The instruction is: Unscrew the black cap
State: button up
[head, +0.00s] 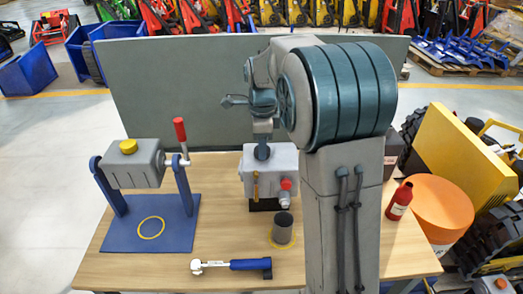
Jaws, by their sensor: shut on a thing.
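My gripper (262,142) points down over the top of this housing. It is shut on the black cap (262,153), which shows as a small dark piece at the housing's top. The fingers are small here, and part of the cap is hidden by them. My arm blocks the view just right of the housing.
A dark grey cylinder (283,228) stands in a yellow ring in front. A blue-handled tool (235,265) lies near the front edge. Left is a yellow-capped grey unit (135,165) on a blue stand with a red-gripped crank. A red bottle (399,201) stands right; a grey panel (180,90) rises behind.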

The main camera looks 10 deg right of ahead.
jog(key=n, duration=0.4)
jog(key=shift+n, duration=1.2)
jog(key=n+p, duration=0.1)
jog(key=n, duration=0.6)
jog(key=shift+n, duration=0.3)
jog(key=n, duration=0.4)
jog(key=n+p, duration=0.1)
jog(key=n, duration=0.4)
